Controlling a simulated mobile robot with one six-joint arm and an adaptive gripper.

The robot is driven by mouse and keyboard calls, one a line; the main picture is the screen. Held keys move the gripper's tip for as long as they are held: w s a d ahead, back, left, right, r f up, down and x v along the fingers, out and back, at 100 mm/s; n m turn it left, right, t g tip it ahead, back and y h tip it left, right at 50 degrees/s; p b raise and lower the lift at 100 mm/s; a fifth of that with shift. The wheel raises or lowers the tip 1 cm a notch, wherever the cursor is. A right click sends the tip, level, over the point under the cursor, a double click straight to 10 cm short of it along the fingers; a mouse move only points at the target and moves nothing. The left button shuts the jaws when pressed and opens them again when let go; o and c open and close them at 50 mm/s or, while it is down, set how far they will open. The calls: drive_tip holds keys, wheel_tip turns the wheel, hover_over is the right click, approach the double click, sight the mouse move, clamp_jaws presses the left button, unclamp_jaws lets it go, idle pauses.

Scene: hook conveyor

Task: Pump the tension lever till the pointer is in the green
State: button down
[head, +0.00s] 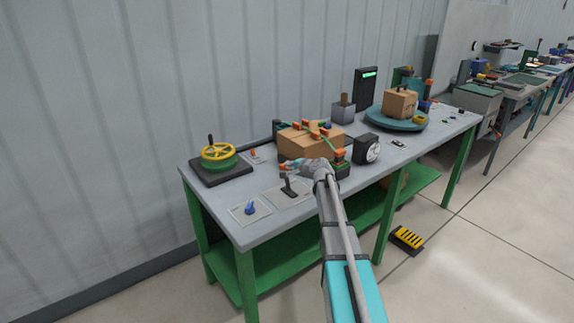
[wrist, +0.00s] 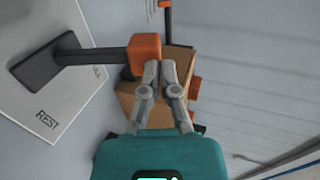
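The tension lever (head: 288,184) rises from a plate near the front of the bench, left of my arm. In the wrist view it is a dark shaft (wrist: 92,56) with an orange block knob (wrist: 145,50). My gripper (head: 289,167) is at the lever's top; in the wrist view its two fingertips (wrist: 160,68) are close together, with no knob between them. They overlap the knob's lower right edge in the picture; I cannot tell whether they touch it. A round dial (head: 373,151) in a black housing stands right of the box; its pointer and any green zone are too small to read.
A cardboard box (head: 306,141) with green straps stands just behind my gripper. A yellow handwheel (head: 218,152) is at the left, and a blue knob (head: 250,208) on a plate at the front. A teal turntable (head: 377,119) carries another box. The wrist view shows a "REST" label (wrist: 47,119).

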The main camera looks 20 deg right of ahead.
drive_tip(key=r+p+v, duration=0.2)
drive_tip(key=p+v, duration=0.3)
drive_tip(key=v, duration=0.6)
drive_tip(key=shift+w, duration=0.2)
drive_tip(key=shift+a, duration=0.15)
idle(1.0)
drive_tip(key=s+a+f+n+g, duration=0.3)
drive_tip(key=s+a+f+n, duration=0.15)
drive_tip(key=a, duration=0.25)
drive_tip(key=s+a+f+n+g, duration=0.35)
drive_tip(key=s+a, duration=0.25)
drive_tip(key=a, duration=0.2)
drive_tip(key=s+a+f+n+g+h, duration=0.2)
drive_tip(key=s+n+g, duration=0.1)
drive_tip(key=s, duration=0.5)
drive_tip(key=s+a+f+n+g+h, duration=0.2)
drive_tip(key=s+a+n+g, duration=0.1)
drive_tip(key=s, duration=0.6)
drive_tip(key=shift+s+a+f+n+g, duration=0.2)
drive_tip(key=shift+s+a+n+g, duration=0.1)
drive_tip(key=shift+g, duration=0.25)
